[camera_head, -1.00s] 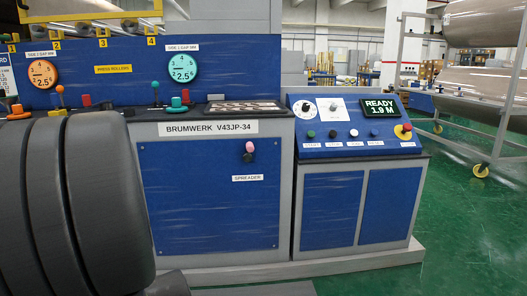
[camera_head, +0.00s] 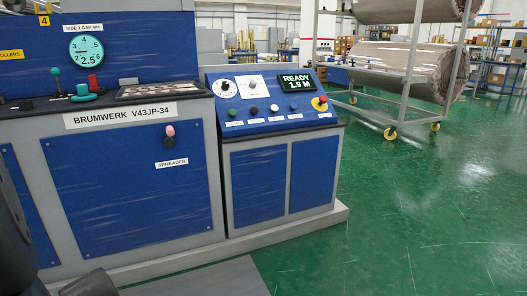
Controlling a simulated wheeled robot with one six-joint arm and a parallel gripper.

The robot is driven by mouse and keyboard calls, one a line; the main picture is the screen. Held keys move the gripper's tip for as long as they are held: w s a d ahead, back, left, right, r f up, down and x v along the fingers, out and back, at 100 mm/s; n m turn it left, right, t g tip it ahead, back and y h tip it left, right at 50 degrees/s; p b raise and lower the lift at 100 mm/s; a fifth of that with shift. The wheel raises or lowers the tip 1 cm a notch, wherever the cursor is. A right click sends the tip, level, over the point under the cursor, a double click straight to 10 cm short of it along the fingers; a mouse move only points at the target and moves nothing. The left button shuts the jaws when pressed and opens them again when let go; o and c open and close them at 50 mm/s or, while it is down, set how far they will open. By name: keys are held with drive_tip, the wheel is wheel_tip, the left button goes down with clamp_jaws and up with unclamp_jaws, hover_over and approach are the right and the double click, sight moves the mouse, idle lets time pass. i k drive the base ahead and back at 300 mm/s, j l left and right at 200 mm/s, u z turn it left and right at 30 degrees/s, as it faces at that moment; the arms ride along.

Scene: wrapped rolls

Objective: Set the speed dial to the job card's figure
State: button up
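The control console (camera_head: 272,100) stands right of the Brumwerk machine. A display (camera_head: 297,85) reads "READY 1.9 M". A dark part of my arm shows at the lower left edge. My gripper's fingers are not in view.
A red mushroom button on a yellow base (camera_head: 320,103) and several small buttons sit on the panel. A grey plinth edge (camera_head: 290,228) runs along the console's foot. A wheeled rack with wrapped rolls (camera_head: 395,70) stands behind right. The green floor (camera_head: 400,220) at right is clear.

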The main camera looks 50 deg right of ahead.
sight(225, 87)
drive_tip(key=z, duration=1.45)
drive_tip(key=u, duration=2.05)
drive_tip(key=z, duration=1.85)
